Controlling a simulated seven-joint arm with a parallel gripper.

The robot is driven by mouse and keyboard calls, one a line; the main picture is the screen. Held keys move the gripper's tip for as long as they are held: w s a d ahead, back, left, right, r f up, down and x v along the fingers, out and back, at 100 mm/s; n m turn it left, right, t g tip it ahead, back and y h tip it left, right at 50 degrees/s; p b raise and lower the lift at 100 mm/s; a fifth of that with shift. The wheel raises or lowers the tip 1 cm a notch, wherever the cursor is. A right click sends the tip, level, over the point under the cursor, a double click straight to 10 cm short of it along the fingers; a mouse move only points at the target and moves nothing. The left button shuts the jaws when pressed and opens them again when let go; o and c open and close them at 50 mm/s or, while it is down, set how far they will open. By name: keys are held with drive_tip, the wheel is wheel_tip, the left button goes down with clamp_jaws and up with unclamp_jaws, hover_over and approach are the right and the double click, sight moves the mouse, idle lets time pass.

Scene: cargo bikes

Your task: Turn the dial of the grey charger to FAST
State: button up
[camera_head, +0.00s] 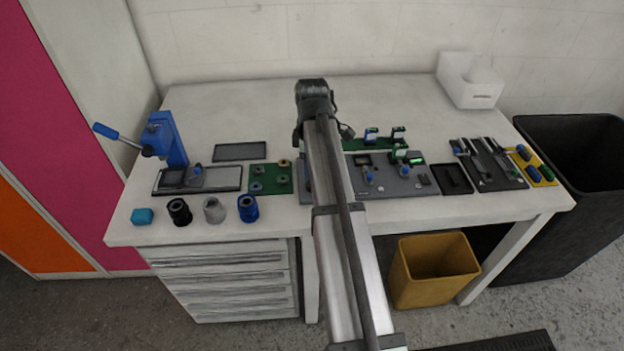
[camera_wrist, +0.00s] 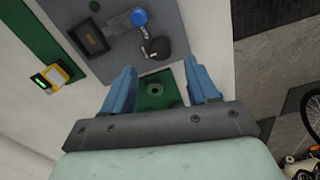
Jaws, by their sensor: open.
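The grey charger appears to be the grey panel (camera_head: 425,190) right of my arm in the head view; part of it is hidden behind the arm. It carries a dark display and blue knobs (camera_head: 370,178). In the wrist view the grey panel (camera_wrist: 175,20) is at the top, with a blue round knob (camera_wrist: 138,17), a black round knob (camera_wrist: 157,48) and a dark square part. No FAST mark is readable. My gripper (camera_wrist: 162,85) is open and empty, its blue fingers apart over a green board (camera_wrist: 172,98) with a ring, below the knobs.
Left of my arm are a blue lever press (camera_head: 165,140), a dark tray (camera_head: 240,151) and several cylinders along the front edge. At the right are a black tray (camera_head: 453,179) and a tool board. A white holder (camera_head: 470,85) stands at the back. The back of the table is mostly clear.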

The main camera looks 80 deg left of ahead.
drive_tip(key=shift+f, duration=3.15)
drive_tip(key=c, duration=1)
drive_tip(key=shift+c, duration=0.2)
drive_tip(key=shift+m, duration=0.3)
drive_tip(key=m, duration=0.9)
drive_tip(key=shift+m, duration=2.2)
